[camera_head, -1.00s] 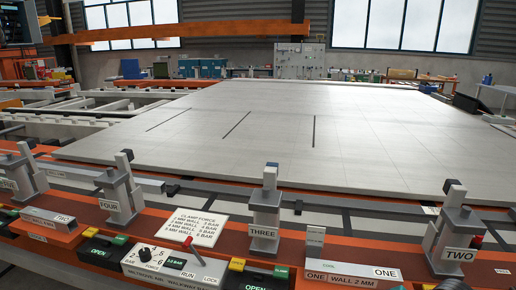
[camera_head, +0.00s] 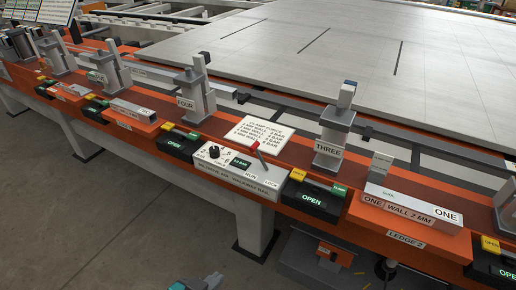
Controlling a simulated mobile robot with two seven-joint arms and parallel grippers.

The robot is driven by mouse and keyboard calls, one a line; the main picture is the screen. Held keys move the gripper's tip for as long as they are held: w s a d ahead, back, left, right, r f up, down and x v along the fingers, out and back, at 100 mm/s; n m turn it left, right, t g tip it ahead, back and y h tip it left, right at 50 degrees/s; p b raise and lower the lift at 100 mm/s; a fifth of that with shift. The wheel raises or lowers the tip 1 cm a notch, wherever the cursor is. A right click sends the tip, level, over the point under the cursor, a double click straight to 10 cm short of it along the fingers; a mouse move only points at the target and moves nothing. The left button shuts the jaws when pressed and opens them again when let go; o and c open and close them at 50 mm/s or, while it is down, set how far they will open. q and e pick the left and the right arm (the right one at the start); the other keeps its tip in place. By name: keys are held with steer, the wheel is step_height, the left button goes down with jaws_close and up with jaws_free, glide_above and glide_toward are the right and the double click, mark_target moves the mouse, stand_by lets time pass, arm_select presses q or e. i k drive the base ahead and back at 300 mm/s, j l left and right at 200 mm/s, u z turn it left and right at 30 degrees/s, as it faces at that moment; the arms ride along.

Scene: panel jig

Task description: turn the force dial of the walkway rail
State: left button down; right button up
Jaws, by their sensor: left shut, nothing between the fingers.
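The force dial (camera_head: 214,152) is a small black knob on a white control box (camera_head: 238,172) on the front of the orange rail (camera_head: 160,128). Numbers surround the knob; its exact setting is too small to read. A small dark green display marked BAR (camera_head: 240,162) sits beside it. A red-tipped lever (camera_head: 258,150) stands at the box's right, by the RUN and LOCK labels. My left gripper (camera_head: 208,281) shows only at the bottom edge, shut and empty, well below and in front of the box, touching nothing. My right gripper is not in view.
A clamp-force card (camera_head: 259,133) lies behind the box. Black boxes marked OPEN (camera_head: 312,198) flank it. Upright clamps FOUR (camera_head: 194,92) and THREE (camera_head: 333,130) stand behind on the rail. A white leg (camera_head: 257,228) is below. Floor at the left is clear.

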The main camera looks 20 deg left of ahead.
mark_target(214, 150)
steer(key=j+u, duration=0.35)
steer(key=k+j+u, duration=0.1)
steer(key=j+u, duration=0.6)
